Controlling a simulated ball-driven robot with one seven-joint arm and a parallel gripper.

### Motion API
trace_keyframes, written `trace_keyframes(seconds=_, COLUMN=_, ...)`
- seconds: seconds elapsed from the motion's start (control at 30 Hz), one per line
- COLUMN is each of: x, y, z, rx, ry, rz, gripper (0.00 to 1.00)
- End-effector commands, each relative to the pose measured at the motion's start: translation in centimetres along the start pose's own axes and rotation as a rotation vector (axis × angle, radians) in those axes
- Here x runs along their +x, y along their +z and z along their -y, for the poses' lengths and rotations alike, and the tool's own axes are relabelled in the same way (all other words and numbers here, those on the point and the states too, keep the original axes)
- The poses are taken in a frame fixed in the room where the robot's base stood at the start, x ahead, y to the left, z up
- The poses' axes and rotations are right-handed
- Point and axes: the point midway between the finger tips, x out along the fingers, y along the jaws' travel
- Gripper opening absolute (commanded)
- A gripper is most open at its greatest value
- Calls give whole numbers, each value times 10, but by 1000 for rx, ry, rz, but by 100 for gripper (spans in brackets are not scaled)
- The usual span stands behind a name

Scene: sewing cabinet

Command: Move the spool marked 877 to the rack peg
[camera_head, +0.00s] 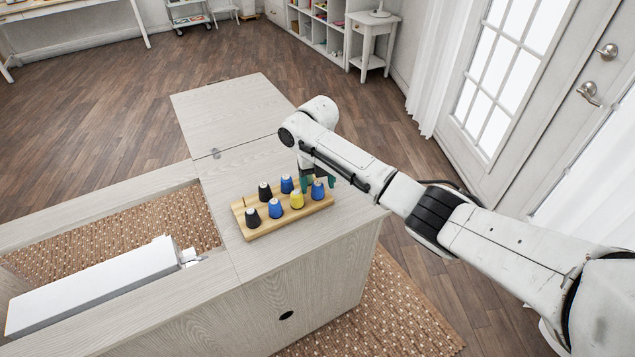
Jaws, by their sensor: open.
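A wooden spool rack (290,218) stands on the pale cabinet top. The spools sit in two rows: a black spool (253,218), a blue spool (275,209), a yellow spool (297,199) and another blue spool (318,190) in front; a second black spool (265,191) and a third blue spool (286,184) behind. No number is legible, so I cannot tell which spool is 877. My gripper (318,181) is open and points down at the rack's right end, behind the right front blue spool. I cannot tell whether a spool or bare peg is between its fingers.
A white sewing machine (95,287) lies in the cabinet's opening at left. The cabinet top (228,165) is bare behind the rack, with a folded-out leaf (225,105) beyond. A white side table (373,28) and glazed door (510,60) stand farther off.

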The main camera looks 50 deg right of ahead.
Motion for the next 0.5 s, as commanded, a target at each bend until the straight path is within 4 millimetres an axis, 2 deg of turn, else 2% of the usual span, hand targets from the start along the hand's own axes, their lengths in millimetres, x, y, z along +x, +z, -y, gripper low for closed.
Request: trace_keyframes(seconds=0.5, x=-87, y=1, z=0, rx=-1, ry=0, rz=3, gripper=69)
